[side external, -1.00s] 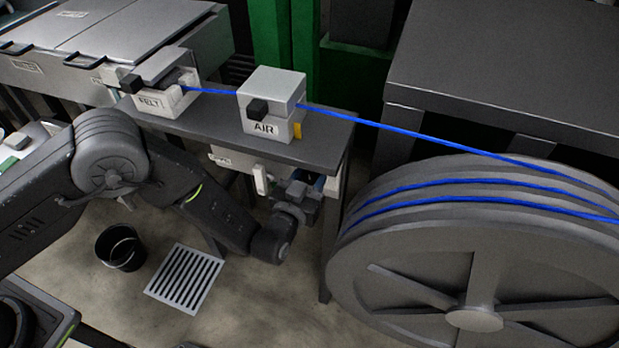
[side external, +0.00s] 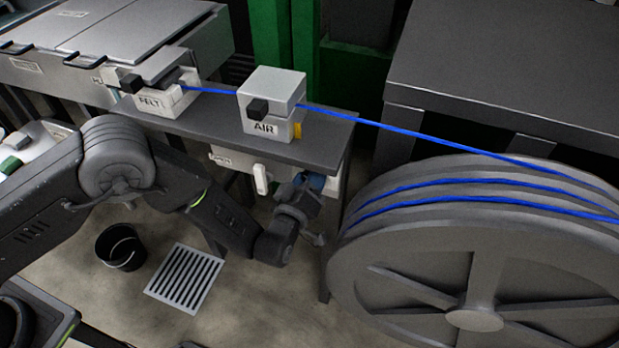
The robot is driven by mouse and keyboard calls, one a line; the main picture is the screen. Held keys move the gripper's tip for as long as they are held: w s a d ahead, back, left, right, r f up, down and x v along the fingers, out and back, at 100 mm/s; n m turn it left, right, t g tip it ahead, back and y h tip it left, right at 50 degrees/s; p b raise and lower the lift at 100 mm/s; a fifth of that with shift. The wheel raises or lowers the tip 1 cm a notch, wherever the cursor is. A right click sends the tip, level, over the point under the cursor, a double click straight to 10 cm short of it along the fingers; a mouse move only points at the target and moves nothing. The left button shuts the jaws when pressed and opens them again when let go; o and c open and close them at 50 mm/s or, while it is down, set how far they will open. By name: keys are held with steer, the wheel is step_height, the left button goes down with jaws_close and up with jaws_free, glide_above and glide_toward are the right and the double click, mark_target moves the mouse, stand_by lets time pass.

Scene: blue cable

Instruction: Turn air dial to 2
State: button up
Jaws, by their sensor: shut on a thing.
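The air dial (side external: 318,181) is a blue round knob on a white housing under the shelf, below the box marked AIR (side external: 272,108). My gripper (side external: 309,194) is at the dial, shut on it, and covers most of its face. The gripper is tilted, with its wrist lower and to the left. The dial's number marks and pointer cannot be read in this view.
A white switch lever (side external: 261,180) sits just left of the dial. The blue cable (side external: 400,130) runs from the FELT box (side external: 163,98) through the AIR box to the large grey reel (side external: 420,260) close on the right. A black bucket (side external: 121,247) stands on the floor.

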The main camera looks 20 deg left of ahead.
steer(key=shift+n, duration=0.7)
steer(key=o, duration=0.9)
steer(key=shift+s, duration=0.1)
steer(key=s, duration=1.3)
steer(key=shift+s+a+f, duration=0.25)
steer(key=shift+s+f, duration=0.05)
steer(key=shift+f, duration=0.1)
